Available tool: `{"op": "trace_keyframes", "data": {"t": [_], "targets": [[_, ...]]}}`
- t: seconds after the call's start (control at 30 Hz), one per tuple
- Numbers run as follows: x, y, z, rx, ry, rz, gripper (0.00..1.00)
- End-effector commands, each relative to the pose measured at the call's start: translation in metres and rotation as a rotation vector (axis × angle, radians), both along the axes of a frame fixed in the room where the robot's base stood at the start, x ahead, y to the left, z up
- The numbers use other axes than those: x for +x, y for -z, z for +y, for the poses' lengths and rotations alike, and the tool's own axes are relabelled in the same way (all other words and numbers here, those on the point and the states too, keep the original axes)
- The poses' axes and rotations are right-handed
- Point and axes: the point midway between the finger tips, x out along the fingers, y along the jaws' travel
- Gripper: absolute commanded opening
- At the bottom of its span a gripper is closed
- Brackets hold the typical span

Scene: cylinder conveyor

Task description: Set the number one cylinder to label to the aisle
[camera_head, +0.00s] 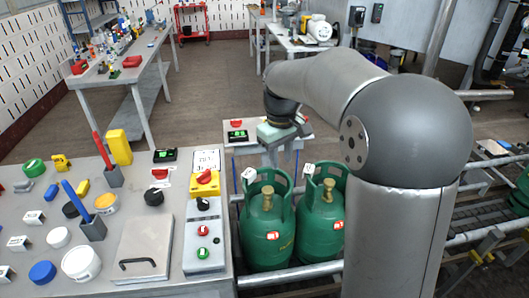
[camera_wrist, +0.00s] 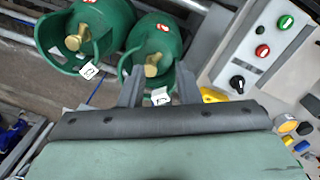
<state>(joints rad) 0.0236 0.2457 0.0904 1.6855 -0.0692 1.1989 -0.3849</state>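Two green gas cylinders with brass valves stand side by side at the conveyor: the left one (camera_head: 267,240) and the right one (camera_head: 322,228). Each has a small white label on its collar, the left label (camera_head: 249,174) and the right label (camera_head: 308,170); I cannot read which is number one. My gripper (camera_head: 280,156) hangs above and behind the left cylinder, fingers apart and empty. In the wrist view, my fingers (camera_wrist: 158,88) point toward the cylinder nearer the control box (camera_wrist: 160,42), its white label (camera_wrist: 160,96) showing between them. The other cylinder (camera_wrist: 78,42) is at upper left.
A control box (camera_head: 204,240) with a knob and buttons sits on the cluttered grey table (camera_head: 130,190) left of the cylinders. Metal rails (camera_head: 290,275) run in front of them. The aisle floor (camera_head: 215,85) behind is open.

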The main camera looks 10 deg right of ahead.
Motion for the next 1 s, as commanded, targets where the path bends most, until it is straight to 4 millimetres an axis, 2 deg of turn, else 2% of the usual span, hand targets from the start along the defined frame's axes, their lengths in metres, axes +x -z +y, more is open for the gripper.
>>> {"op": "trace_keyframes", "data": {"t": [0.03, 0.1, 0.2, 0.3, 0.4, 0.53, 0.77, 1.0], "targets": [[0.037, 0.006, 0.0, 0.002, -0.051, 0.007, 0.3], [0.081, 0.012, -0.001, 0.004, -0.126, 0.013, 0.3], [0.133, 0.028, -0.006, 0.013, -0.22, 0.019, 0.3], [0.171, 0.045, -0.014, 0.021, -0.292, 0.022, 0.3], [0.194, 0.062, -0.021, 0.03, -0.342, 0.025, 0.3], [0.21, 0.074, -0.028, 0.036, -0.378, 0.025, 0.3], [0.214, 0.095, -0.031, 0.038, -0.391, 0.027, 0.3], [0.213, 0.143, -0.031, 0.039, -0.389, 0.028, 0.3]]}}
